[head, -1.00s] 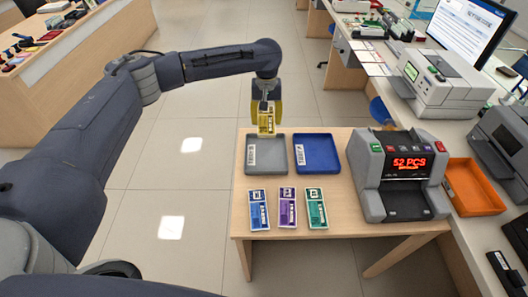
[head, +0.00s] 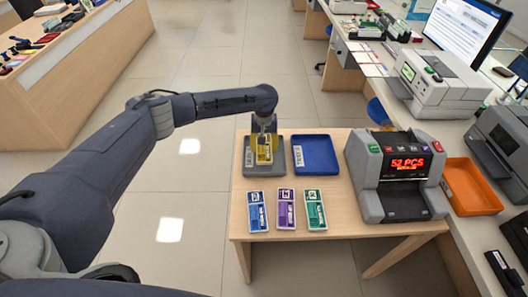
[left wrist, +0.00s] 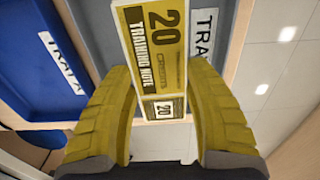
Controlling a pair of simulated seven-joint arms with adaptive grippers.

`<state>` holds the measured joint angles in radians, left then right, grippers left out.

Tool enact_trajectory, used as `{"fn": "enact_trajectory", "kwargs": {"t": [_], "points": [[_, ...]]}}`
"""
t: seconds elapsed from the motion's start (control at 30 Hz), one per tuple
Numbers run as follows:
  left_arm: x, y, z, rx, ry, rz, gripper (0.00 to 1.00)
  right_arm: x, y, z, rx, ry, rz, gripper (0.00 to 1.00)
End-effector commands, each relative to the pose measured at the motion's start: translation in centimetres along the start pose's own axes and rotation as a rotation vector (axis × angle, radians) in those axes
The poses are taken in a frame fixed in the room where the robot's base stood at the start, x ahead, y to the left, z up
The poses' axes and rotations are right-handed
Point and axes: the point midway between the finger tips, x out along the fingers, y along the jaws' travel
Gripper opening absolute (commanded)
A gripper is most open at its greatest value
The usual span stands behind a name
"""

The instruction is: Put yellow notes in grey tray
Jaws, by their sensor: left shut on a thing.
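The yellow notes (head: 264,151) are a bundle marked 20, held upright between the fingers of my left gripper (head: 263,150). In the left wrist view the yellow fingers (left wrist: 165,115) are shut on the notes (left wrist: 152,48). The grey tray (head: 263,171) lies at the left of the small table, and the notes and gripper hide part of it. In the head view the notes are over the tray; I cannot tell whether they touch its floor. My right gripper is not in view.
A blue tray (head: 316,155) stands right of the grey tray. Blue (head: 257,212), purple (head: 286,209) and green (head: 316,210) bundles lie in front on the table (head: 300,230). A note counter (head: 394,177) reading 52 PCS and an orange tray (head: 472,187) are to the right.

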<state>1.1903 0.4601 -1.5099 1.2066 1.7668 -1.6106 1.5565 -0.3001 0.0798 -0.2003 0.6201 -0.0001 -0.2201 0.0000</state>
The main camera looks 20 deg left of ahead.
Motion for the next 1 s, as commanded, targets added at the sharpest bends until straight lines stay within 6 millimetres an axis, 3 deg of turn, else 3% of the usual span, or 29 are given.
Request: {"fn": "enact_trajectory", "kwargs": {"t": [0.27, 0.7, 0.73, 0.87, 1.0], "points": [[3.3, 0.0, 0.1, -0.001, -0.001, -0.001, 0.18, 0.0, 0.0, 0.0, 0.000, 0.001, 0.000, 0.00], [3.7, 0.0, 0.0, 0.000, -0.001, 0.000, 0.18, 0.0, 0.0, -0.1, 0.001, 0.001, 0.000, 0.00], [3.6, 0.0, 0.0, 0.000, 0.000, 0.000, 0.56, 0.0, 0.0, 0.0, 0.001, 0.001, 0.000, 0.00], [3.6, 0.0, 0.0, 0.000, 0.000, 0.000, 0.71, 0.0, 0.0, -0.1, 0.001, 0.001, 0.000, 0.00], [3.6, 0.0, 0.0, 0.000, 0.000, 0.000, 0.73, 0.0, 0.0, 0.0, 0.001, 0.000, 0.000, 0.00]]}}
